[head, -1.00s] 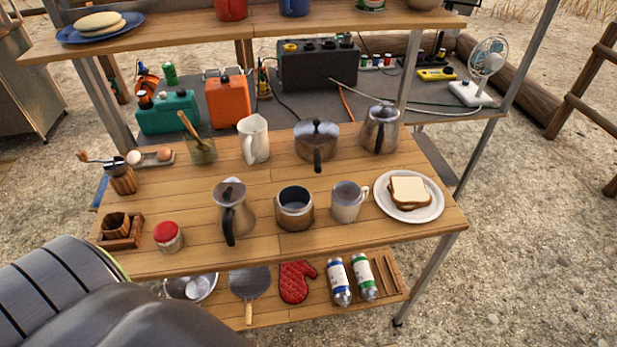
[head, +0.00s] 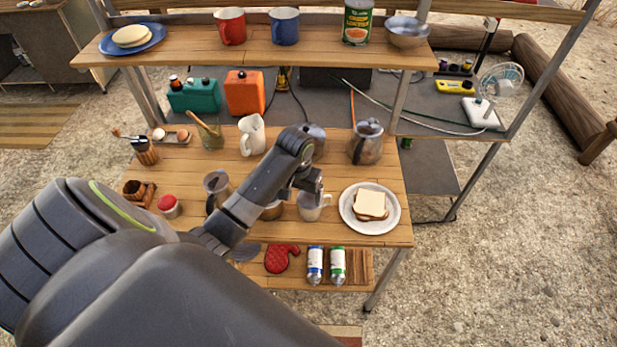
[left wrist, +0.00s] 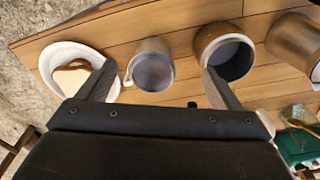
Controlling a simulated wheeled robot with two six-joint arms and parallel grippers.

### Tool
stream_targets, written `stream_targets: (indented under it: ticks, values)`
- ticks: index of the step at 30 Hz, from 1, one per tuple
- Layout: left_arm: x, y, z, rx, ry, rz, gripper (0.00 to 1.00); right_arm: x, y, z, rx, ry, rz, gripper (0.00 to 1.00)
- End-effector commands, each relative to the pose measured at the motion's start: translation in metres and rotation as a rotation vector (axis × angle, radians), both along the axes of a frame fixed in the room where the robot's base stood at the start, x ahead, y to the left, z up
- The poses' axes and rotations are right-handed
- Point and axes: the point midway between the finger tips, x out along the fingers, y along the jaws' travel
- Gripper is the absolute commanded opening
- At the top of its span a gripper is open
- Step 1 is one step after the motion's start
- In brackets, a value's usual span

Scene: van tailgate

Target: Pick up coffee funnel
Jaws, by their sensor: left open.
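My left gripper (head: 308,187) is open and empty above the table, over the light metal cup with a side handle (head: 311,209). In the left wrist view my left gripper (left wrist: 158,76) has its fingers apart, with the cup (left wrist: 151,68) between them. Next to the cup is an open metal pot (left wrist: 228,54); in the head view my forearm hides much of it. A tall metal pot with a dark handle (head: 216,188) stands left of my arm. I cannot make out a separate coffee funnel for certain. My right gripper is not in view.
A plate with a sandwich (head: 352,219) is right of the cup. A saucepan (head: 318,142), a kettle (head: 367,140) and a white pitcher (head: 251,135) stand behind. The upper shelf (head: 330,49) overhangs the back. The front left holds a red-lidded jar (head: 169,206).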

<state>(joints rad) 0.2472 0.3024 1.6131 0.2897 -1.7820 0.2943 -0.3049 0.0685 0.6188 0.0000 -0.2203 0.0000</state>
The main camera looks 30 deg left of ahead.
Motion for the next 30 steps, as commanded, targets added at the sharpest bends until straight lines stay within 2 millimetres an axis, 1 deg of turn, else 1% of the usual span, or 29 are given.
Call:
stream_targets:
  ticks: [1, 3, 4, 7, 9, 11, 14, 17, 30]
  values:
    - [0.018, 0.001, 0.029, -0.003, 0.005, 0.011, 0.86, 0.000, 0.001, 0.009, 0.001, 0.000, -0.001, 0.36]
    - [0.034, 0.002, 0.056, -0.010, 0.025, 0.028, 0.86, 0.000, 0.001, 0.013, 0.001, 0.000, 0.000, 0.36]
    - [0.039, 0.002, 0.066, -0.011, 0.032, 0.035, 0.86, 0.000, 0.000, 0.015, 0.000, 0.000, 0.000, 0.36]
    - [0.052, 0.002, 0.093, -0.017, 0.053, 0.051, 0.86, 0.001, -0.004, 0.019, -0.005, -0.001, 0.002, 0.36]
    - [0.057, 0.003, 0.104, -0.019, 0.062, 0.060, 0.86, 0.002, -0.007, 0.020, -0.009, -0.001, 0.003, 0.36]
    - [0.059, 0.003, 0.109, -0.020, 0.067, 0.063, 0.86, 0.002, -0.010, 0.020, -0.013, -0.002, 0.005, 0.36]
    - [0.060, 0.003, 0.108, -0.020, 0.071, 0.065, 0.86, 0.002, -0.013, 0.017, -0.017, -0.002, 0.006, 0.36]
    - [0.060, 0.003, 0.100, -0.020, 0.072, 0.065, 0.86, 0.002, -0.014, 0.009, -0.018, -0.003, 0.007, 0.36]
    - [0.060, 0.003, 0.050, -0.021, 0.069, 0.065, 0.86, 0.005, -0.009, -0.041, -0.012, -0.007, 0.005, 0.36]
